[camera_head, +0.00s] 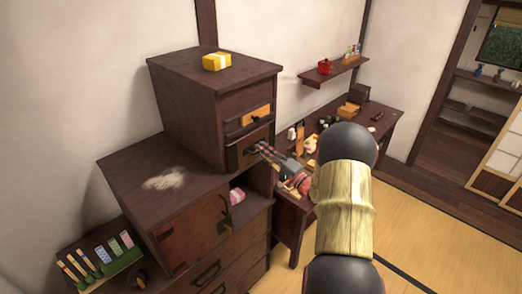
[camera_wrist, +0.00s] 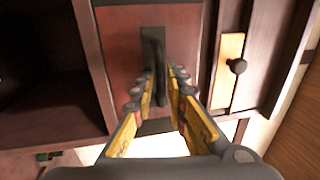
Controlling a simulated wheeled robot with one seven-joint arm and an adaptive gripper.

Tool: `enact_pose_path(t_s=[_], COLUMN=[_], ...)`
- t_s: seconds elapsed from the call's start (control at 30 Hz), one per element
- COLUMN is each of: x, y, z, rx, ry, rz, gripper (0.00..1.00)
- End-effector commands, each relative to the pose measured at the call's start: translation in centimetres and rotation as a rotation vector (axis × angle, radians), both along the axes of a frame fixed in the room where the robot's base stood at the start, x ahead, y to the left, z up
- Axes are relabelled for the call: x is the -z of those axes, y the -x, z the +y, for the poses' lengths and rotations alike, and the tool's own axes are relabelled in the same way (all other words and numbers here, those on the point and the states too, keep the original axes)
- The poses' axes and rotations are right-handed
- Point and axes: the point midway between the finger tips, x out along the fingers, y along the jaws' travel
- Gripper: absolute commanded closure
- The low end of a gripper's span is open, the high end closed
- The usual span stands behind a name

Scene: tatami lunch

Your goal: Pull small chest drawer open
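The small chest drawer (camera_head: 238,155) is a dark reddish-brown front low in the chest's upper block, below a lighter orange panel. In the wrist view the drawer front (camera_wrist: 122,58) fills the upper middle and carries a dark upright handle (camera_wrist: 153,45). My gripper (camera_wrist: 162,78) has its fingers drawn close together on either side of the handle, which they appear to hold. In the head view my gripper (camera_head: 262,149) reaches the drawer front from the right. The fingers partly hide the handle. I cannot tell how far the drawer stands out.
A yellow block (camera_head: 217,61) lies on the chest top (camera_head: 180,65). The orange panel (camera_wrist: 227,70) with a dark knob (camera_wrist: 237,66) is beside the drawer. A dark open compartment (camera_wrist: 45,75) is on the other side. A desk (camera_head: 378,132) with small items stands right; tatami (camera_head: 430,225) is clear.

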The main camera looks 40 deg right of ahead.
Motion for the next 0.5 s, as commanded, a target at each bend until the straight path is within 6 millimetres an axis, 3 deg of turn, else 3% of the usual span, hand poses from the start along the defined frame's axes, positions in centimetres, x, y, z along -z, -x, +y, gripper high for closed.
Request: enact_pose_path(t_s=[0.37, 0.5], x=[-0.14, -0.15], y=[-0.75, -0.74], z=[0.07, 0.07], rx=[0.000, 0.000], ry=[-0.001, -0.001], rz=[0.000, 0.000], gripper=[0.86, 0.93])
